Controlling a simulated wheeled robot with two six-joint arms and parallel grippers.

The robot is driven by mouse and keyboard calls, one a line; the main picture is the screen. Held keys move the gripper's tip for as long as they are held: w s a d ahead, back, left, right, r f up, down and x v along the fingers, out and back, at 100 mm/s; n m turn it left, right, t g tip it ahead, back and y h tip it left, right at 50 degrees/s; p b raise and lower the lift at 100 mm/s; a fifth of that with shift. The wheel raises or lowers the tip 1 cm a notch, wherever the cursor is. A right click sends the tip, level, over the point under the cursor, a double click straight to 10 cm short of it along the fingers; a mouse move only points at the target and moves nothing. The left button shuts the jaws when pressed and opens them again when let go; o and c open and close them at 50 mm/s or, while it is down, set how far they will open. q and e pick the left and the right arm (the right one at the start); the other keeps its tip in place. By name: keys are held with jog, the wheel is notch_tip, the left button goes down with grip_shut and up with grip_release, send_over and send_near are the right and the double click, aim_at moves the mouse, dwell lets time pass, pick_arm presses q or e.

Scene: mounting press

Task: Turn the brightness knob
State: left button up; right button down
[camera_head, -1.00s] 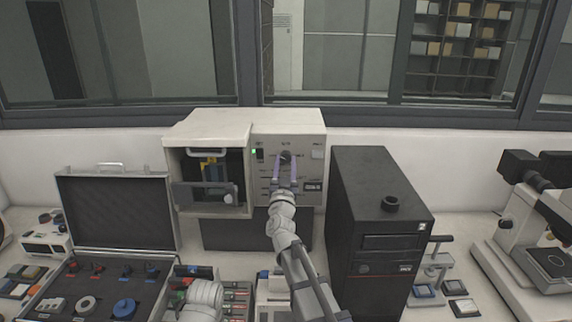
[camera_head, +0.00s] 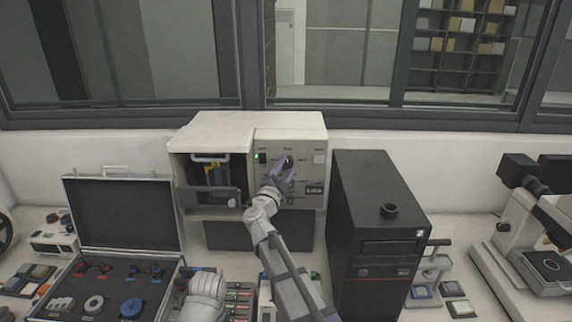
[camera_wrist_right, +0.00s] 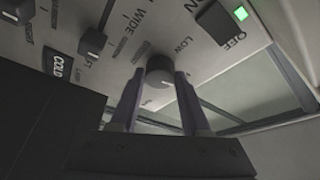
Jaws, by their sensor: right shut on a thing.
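The dark round knob (camera_head: 288,160) sits high on the front panel of the pale press unit (camera_head: 316,139). My right gripper (camera_head: 282,164) reaches up to the panel and is shut on this knob. In the right wrist view the knob (camera_wrist_right: 158,84) sits between the two purple-grey fingers of the right gripper (camera_wrist_right: 161,76), and the panel appears rolled. A printed "LOW" shows near the knob. My left gripper is not in view; only part of my left arm shows at the bottom of the head view.
A switch with a lit green light (camera_wrist_right: 240,13) is near the knob; sliders (camera_wrist_right: 92,41) are on its other side. A black computer tower (camera_head: 372,170) stands right of the press. An open case (camera_head: 119,215) is at left. A microscope (camera_head: 519,215) is at far right.

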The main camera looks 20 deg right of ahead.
jog(key=shift+r+m+g+p, duration=0.15)
jog(key=shift+m+g+p, duration=0.35)
jog(key=shift+m, duration=0.4)
jog(key=shift+c, duration=1.9)
grip_release()
jog(key=shift+s+a, duration=0.1)
jog(key=b+v, duration=0.1)
jog(key=v, duration=0.6)
jog(key=shift+s+a, duration=0.2)
jog(key=shift+s, duration=0.05)
jog(key=shift+f, duration=0.25)
